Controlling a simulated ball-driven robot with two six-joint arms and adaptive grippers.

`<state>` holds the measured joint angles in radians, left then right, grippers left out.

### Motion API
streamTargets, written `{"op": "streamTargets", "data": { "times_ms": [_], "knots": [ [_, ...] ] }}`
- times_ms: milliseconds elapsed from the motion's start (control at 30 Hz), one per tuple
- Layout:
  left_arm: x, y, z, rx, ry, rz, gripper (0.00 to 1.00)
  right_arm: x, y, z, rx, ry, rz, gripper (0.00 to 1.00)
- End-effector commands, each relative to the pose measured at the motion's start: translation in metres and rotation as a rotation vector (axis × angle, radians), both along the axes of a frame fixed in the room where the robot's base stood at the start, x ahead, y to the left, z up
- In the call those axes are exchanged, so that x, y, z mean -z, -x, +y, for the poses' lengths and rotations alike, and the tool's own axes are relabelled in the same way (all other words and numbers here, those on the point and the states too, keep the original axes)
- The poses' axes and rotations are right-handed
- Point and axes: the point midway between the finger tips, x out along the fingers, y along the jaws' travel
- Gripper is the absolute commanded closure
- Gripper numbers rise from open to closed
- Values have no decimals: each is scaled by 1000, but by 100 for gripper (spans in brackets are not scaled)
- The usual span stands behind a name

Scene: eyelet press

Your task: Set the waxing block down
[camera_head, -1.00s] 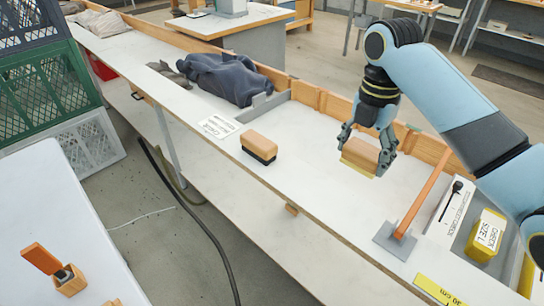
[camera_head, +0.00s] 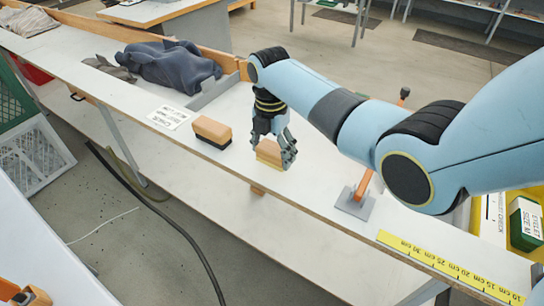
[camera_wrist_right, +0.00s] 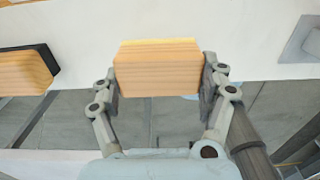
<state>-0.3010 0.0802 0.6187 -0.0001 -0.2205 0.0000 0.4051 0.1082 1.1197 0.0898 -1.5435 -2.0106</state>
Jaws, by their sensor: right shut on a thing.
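The waxing block (camera_head: 268,150) is a light wooden block with a yellow underside. My right gripper (camera_head: 275,152) is shut on it, with one finger on each side, near the front edge of the white bench (camera_head: 225,165). In the right wrist view the block (camera_wrist_right: 158,70) sits between the two fingers, its yellow face along the far edge. I cannot tell whether it touches the bench. A second wooden block with a black underside (camera_head: 212,132) stands on the bench to the left; it also shows in the wrist view (camera_wrist_right: 25,70).
A grey base plate with an orange handle (camera_head: 355,203) stands to the right. A yellow ruler strip (camera_head: 450,267) runs along the front edge. A printed label (camera_head: 169,117) and dark cloth (camera_head: 168,65) lie to the left. The bench around the held block is clear.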

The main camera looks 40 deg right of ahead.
Motion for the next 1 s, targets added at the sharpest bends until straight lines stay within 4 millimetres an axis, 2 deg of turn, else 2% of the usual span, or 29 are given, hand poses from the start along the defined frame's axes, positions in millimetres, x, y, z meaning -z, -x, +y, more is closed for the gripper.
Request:
{"op": "streamTargets", "data": {
  "times_ms": [33,167,500,533,700,1000],
  "knots": [
    [1,0,0,0,0,-1,100,9,0,0,0,0,2,50],
    [2,-1,0,0,0,-1,100,21,0,0,0,-1,1,50],
    [3,-2,0,0,0,-4,100,25,0,0,0,0,-1,50],
    [3,-2,0,0,0,-4,100,25,0,0,0,0,-1,23],
    [2,-2,0,0,0,-4,100,24,0,0,0,0,-1,0],
    [2,-2,0,0,0,-4,100,23,0,0,0,0,0,0]
  ]
}}
